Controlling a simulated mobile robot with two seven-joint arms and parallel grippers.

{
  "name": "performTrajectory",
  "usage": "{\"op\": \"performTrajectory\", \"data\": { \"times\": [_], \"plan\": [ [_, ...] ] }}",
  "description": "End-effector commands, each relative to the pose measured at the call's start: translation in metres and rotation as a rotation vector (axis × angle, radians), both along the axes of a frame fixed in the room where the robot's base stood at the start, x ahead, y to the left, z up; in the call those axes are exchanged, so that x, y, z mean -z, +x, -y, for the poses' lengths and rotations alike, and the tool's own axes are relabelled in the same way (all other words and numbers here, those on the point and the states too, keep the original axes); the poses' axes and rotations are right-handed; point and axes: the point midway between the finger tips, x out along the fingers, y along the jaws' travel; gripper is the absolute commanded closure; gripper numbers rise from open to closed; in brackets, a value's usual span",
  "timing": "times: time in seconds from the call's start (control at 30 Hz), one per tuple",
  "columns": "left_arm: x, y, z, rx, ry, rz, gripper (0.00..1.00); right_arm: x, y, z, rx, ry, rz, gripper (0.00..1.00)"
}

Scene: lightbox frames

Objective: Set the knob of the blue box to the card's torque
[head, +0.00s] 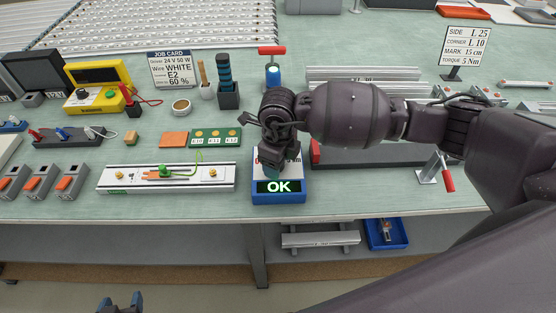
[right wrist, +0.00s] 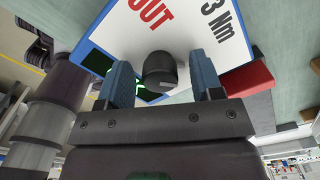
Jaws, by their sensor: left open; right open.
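The blue box (head: 293,197) stands near the table's front edge, under my right gripper; its display (head: 278,186) reads OK in green. Its dark knob (right wrist: 160,72) shows in the right wrist view, between the two blue fingers of my right gripper (right wrist: 162,84). The fingers are open, with a gap visible on both sides of the knob. The white top plate reads "OUT" and "3 Nm"; the knob's pointer cannot be made out. The card (head: 467,47) at the upper right reads TORQUE 5 Nm. My left gripper (head: 120,303) is open and empty at the bottom left, below the table edge.
A white rail fixture (head: 220,177) with a green wire stands left of the box. A dark bar with a red end (head: 375,154) lies on its right. A job card (head: 172,69), a yellow meter (head: 97,84) and tools stand behind. A blue bin (head: 386,234) sits below.

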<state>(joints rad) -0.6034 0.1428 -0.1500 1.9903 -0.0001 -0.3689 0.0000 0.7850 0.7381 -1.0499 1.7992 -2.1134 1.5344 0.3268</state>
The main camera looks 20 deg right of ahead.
Motion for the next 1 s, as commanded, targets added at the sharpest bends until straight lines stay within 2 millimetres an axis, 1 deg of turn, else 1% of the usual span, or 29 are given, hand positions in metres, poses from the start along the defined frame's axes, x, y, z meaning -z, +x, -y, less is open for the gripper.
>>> {"op": "performTrajectory", "data": {
  "times": [0.17, 0.4, 0.6, 0.7, 0.8, 1.0],
  "plan": [
    [-0.001, 0.001, 0.000, 0.001, -0.001, 0.003, 0.40, -0.016, 0.001, 0.000, -0.001, 0.000, 0.003, 0.40],
    [-0.001, 0.003, 0.001, 0.002, 0.000, 0.005, 0.40, -0.060, 0.001, 0.000, -0.001, 0.000, 0.004, 0.40],
    [0.000, 0.003, 0.001, 0.002, 0.000, 0.005, 0.40, -0.091, 0.001, 0.000, -0.001, 0.001, 0.004, 0.40],
    [0.000, 0.003, 0.001, 0.002, 0.000, 0.005, 0.40, -0.100, 0.001, 0.000, 0.000, 0.000, 0.003, 0.40],
    [0.000, 0.003, 0.000, 0.002, 0.000, 0.005, 0.40, -0.106, 0.000, 0.000, 0.000, 0.000, 0.001, 0.40],
    [0.001, 0.002, 0.000, 0.001, -0.001, 0.003, 0.40, -0.108, 0.000, 0.000, 0.001, 0.000, 0.000, 0.40]
  ]
}}
